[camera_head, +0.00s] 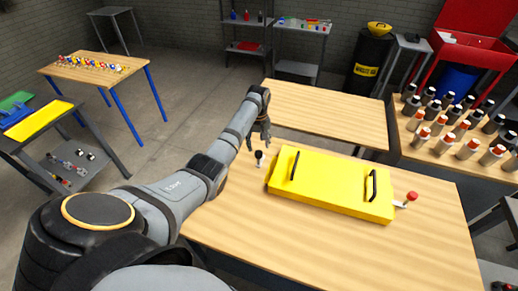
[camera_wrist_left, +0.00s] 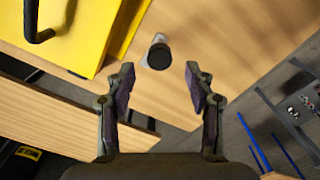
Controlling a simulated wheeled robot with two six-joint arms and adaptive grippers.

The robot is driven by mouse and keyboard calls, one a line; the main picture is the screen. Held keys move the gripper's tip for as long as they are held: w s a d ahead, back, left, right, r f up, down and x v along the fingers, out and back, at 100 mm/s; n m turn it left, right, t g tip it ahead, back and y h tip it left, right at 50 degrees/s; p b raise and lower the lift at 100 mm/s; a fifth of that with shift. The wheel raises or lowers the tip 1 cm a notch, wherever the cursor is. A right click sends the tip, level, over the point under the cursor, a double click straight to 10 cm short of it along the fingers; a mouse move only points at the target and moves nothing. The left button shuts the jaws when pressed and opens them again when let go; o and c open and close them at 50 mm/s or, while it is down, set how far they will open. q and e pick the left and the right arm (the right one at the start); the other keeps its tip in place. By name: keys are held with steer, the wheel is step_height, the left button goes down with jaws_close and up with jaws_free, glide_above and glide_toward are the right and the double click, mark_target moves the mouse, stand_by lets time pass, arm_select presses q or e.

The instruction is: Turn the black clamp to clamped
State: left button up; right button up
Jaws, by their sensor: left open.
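The black clamp (camera_head: 259,157) stands at the left end of a yellow box (camera_head: 330,184) on the wooden table, and its black knob points up. My left gripper (camera_head: 259,141) is just behind and above the clamp, pointing down. In the left wrist view the clamp's round black knob (camera_wrist_left: 159,53) with a light metal arm lies ahead, between the lines of my two open fingers (camera_wrist_left: 160,85). The fingers look apart from it. The yellow box (camera_wrist_left: 60,40) shows at the upper left there. My right gripper is not in view.
The box has two black handles (camera_head: 371,186) and a red-knobbed clamp (camera_head: 411,197) at its right end. The table (camera_head: 290,228) is bare in front of the box. A second wooden table (camera_head: 330,112) stands behind. Several bottles (camera_head: 455,130) stand at the right.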

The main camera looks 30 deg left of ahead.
mark_target(259, 153)
arm_select(q)
step_height(259, 153, down, 4)
steer(key=shift+w+r, duration=0.1)
steer(key=shift+f, duration=0.2)
steer(key=c, duration=0.5)
jaws_close()
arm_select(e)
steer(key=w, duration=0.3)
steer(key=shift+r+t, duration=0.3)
